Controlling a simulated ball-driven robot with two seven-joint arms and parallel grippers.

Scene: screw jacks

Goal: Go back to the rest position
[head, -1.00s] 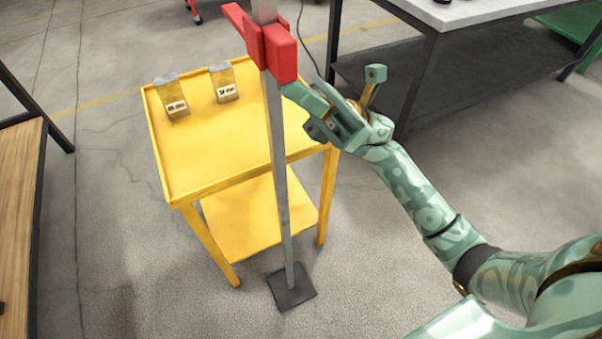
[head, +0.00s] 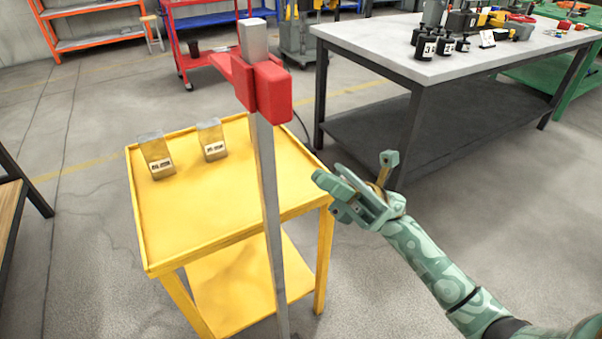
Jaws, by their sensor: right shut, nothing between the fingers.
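My right gripper (head: 328,190) is shut and empty, in the middle of the head view. It is apart from the screw jack and stands to the right of its post, by the right edge of the yellow cart. The jack has an upright grey metal post (head: 266,190) with a red head (head: 262,88) near its top. The jack's foot is out of the frame. My left gripper is not in view.
A yellow cart (head: 205,255) stands behind the post, with two small labelled blocks (head: 157,156) (head: 211,140) on it. A grey-topped workbench (head: 400,50) with black containers stands at the back right. A wooden table edge (head: 10,205) is at the left. Open floor lies right of the cart.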

